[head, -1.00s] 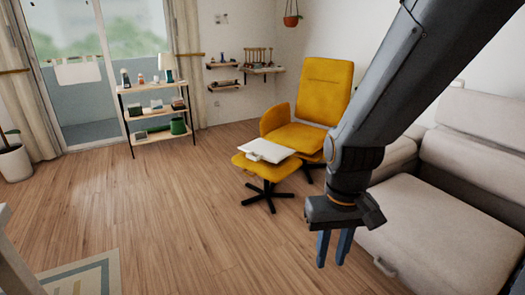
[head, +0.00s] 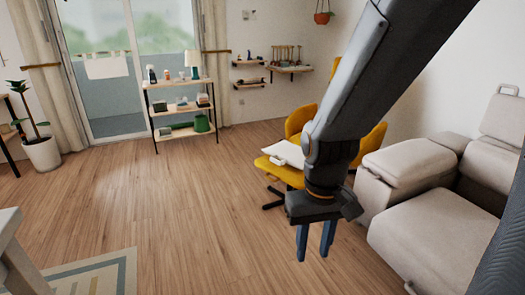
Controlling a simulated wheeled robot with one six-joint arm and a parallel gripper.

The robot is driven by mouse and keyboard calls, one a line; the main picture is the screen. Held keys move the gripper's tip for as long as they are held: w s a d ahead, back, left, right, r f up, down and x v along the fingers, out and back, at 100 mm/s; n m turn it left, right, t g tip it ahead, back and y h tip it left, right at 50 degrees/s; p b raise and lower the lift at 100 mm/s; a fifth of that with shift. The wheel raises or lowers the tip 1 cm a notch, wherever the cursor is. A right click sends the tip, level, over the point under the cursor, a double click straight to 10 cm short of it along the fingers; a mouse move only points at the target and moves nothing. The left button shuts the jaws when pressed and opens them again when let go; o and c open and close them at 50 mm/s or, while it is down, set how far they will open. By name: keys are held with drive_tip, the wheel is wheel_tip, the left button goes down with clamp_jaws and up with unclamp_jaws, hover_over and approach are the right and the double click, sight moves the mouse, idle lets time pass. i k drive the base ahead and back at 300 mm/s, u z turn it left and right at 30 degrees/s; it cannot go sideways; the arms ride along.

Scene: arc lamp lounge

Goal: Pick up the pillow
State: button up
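I cannot make out a clear pillow.
A grey sofa (head: 435,235) fills the right side. A shelf rack (head: 180,107) stands at the back, and a potted plant (head: 41,153) at the left. A patterned rug (head: 95,275) and a pale table edge (head: 12,250) are at lower left. The middle floor is clear.

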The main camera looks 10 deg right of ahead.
sight(291, 154)
drive_tip(key=u, duration=0.55)
drive_tip(key=i, duration=1.7)
drive_tip(key=z, duration=0.25)
drive_tip(key=i, duration=1.7)
drive_tip(key=z, duration=0.65)
